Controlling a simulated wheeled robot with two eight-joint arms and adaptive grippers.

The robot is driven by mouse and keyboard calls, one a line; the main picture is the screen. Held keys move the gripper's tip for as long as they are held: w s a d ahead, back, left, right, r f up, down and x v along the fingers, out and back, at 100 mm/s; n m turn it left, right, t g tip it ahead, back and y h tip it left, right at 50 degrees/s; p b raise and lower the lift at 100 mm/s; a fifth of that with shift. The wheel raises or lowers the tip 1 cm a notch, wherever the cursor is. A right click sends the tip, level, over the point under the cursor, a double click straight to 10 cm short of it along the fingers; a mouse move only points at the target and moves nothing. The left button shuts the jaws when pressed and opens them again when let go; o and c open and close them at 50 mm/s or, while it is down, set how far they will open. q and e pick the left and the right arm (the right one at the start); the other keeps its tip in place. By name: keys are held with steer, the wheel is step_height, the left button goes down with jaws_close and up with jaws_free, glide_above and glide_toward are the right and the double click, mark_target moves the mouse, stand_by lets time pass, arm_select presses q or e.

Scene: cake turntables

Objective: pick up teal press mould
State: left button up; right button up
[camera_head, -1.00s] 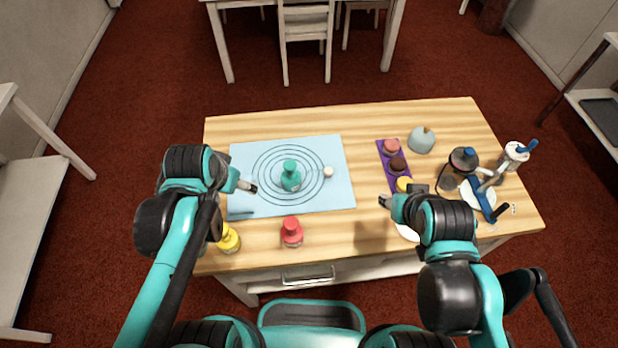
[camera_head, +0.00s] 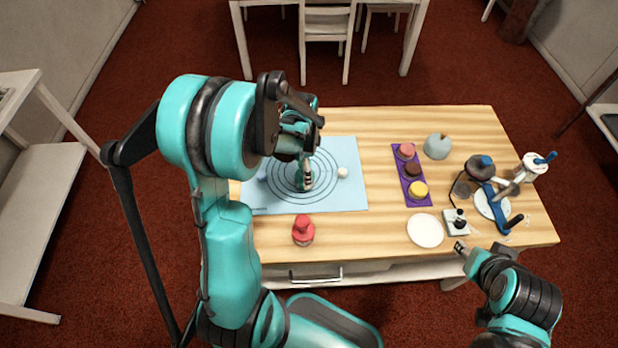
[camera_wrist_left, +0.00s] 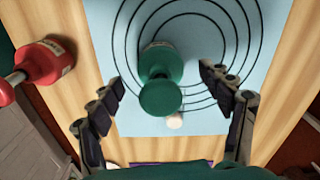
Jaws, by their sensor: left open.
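The teal press mould (camera_wrist_left: 162,78) stands on the blue mat with dark rings; in the left wrist view it lies between my left gripper's spread fingers, with none touching it. In the head view the mould is mostly hidden behind my left gripper (camera_head: 306,178), which hangs over the rings on the mat (camera_head: 345,200). My left gripper also shows in the wrist view (camera_wrist_left: 165,100), open and empty. My right gripper (camera_head: 460,248) is at the table's front right edge, beside a small pale block with a black knob; its jaws are too small to judge.
A red press mould (camera_head: 303,231) stands in front of the mat. A small pale ball (camera_head: 342,172) sits near the mould. A purple tray (camera_head: 400,170) with cakes, a white plate (camera_head: 425,230) and a press-like device (camera_head: 490,200) are to the right. The table between mat and tray is clear.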

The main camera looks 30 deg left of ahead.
arm_select(q)
steer(key=f, duration=0.1)
steer(key=f+b, duration=0.1)
steer(key=f, duration=0.1)
steer(key=f+b, duration=0.1)
steer(key=f, duration=0.1)
steer(key=shift+w+d+f, duration=0.1)
steer(key=shift+w+d, duration=0.1)
steer(key=shift+d, duration=0.05)
steer(key=c, duration=1.5)
steer(key=shift+r, duration=0.2)
